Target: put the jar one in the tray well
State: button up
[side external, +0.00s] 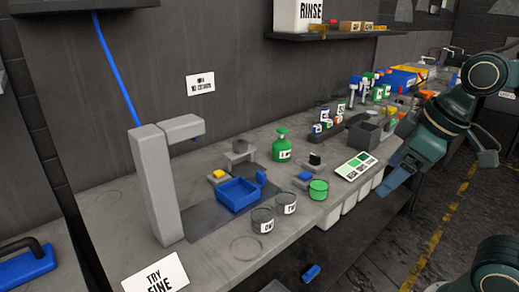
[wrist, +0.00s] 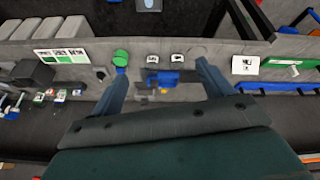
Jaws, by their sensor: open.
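Jar one (side external: 262,221) is a short dark jar with a white label, standing upright on the grey bench in front of the blue tray. In the wrist view it appears to be the right one of two small jars (wrist: 178,58). The blue tray (side external: 239,193) is a square open box with a sunken well; it also shows in the wrist view (wrist: 162,78), partly hidden. My gripper (side external: 438,168) is open and empty, well to the right of the jar and tray. Its two fingers (wrist: 161,67) spread wide in the wrist view.
Jar two (side external: 286,203) stands close beside jar one, and a green jar (side external: 318,190) is further right. A tall grey post (side external: 160,190) rises left of the tray. A green bottle (side external: 282,147) stands behind. A faint ring (side external: 246,249) marks bare bench near the front edge.

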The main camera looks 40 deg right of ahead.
jog(key=w+a+n+g, duration=0.1)
jog(key=w+n+g, duration=0.1)
jog(key=w+n, duration=0.5)
jog(key=n+g, duration=0.3)
jog(key=n, duration=1.1)
send_near(263, 204)
jog(key=shift+s+f, duration=0.2)
jog(key=shift+w+a+f+n, duration=0.1)
jog(key=shift+w+f+n, duration=0.15)
jog(key=shift+n, duration=0.15)
jog(key=shift+f, duration=4.3)
jog(key=shift+f, duration=0.1)
jog(key=shift+f, duration=2.5)
